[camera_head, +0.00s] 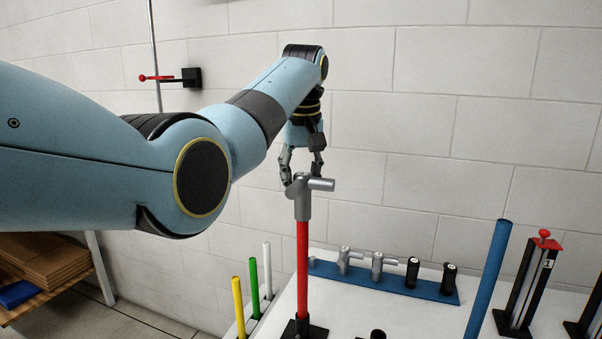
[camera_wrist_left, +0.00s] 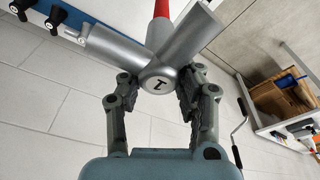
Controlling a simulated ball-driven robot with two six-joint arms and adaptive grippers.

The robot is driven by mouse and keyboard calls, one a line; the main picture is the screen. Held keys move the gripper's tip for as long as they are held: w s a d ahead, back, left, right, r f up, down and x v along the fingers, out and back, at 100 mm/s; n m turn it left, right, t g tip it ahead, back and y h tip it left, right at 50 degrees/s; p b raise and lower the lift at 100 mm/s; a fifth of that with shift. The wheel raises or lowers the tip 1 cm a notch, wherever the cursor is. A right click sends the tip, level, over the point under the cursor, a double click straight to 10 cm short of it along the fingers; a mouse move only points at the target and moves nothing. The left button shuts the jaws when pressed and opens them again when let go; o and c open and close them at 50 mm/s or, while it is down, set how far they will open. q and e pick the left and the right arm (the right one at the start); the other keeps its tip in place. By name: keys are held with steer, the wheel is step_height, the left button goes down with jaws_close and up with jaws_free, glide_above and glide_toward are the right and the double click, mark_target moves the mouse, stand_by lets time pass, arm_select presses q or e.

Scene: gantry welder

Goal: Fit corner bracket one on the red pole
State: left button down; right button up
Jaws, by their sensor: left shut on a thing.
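The grey corner bracket (camera_head: 305,198) sits at the top of the upright red pole (camera_head: 302,262), with one arm pointing right. My left gripper (camera_head: 300,181) comes down from above and is shut on the bracket's hub. In the left wrist view the bracket (camera_wrist_left: 160,62) shows a dark mark on its round end cap, between the two fingers of my left gripper (camera_wrist_left: 158,88). The red pole (camera_wrist_left: 162,9) meets the bracket's lower socket there. How deep the pole sits inside is hidden. My right gripper is not in view.
Two more grey brackets (camera_head: 344,260) (camera_head: 377,265) and two black knobs (camera_head: 412,272) (camera_head: 448,280) stand on a blue strip (camera_head: 432,291). A blue pole (camera_head: 489,276) stands right. Yellow (camera_head: 238,305), green (camera_head: 254,287) and white (camera_head: 267,268) poles stand left.

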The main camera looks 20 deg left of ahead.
arm_select(q)
steer(key=shift+f, duration=0.2)
steer(key=c, duration=0.8)
jaws_free()
steer(key=shift+c, duration=0.2)
steer(key=shift+f, duration=0.1)
